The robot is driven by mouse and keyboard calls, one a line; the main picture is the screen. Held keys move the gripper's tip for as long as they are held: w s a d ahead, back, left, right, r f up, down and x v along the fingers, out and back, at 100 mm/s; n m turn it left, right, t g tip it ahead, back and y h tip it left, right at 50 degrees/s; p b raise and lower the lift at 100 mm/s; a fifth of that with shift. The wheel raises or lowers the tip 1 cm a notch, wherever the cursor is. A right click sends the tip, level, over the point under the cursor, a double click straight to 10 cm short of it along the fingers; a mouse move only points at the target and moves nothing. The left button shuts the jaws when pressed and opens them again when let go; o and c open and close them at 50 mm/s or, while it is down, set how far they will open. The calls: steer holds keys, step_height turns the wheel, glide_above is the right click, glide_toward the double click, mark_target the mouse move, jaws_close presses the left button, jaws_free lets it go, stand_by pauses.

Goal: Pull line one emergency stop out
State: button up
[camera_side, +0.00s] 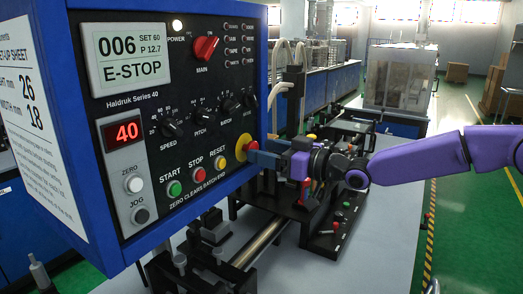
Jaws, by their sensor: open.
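The emergency stop is a red mushroom button (251,146) on a yellow ring (240,147), at the lower right of the control panel (190,120). The panel's screen (126,58) reads "006", "SET 60", "P 12.7" and "E-STOP". My gripper (257,152) is open, with its blue-grey fingers reaching in from the right at the button. One finger lies just below and in front of the red head. I cannot tell whether the fingers touch it, and the far finger is mostly hidden.
Green START (174,188), red STOP (197,174) and yellow RESET (219,162) buttons sit left of the stop. Black knobs and a red MAIN switch (205,47) are above. Below stands a bench (375,250) with rods and a small black button box (336,225).

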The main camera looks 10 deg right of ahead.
steer(key=shift+x, duration=0.9)
jaws_close()
steer(key=shift+s+d, duration=0.4)
steer(key=shift+s, duration=0.05)
jaws_free()
steer(key=v, duration=1.7)
steer(key=shift+d, duration=0.2)
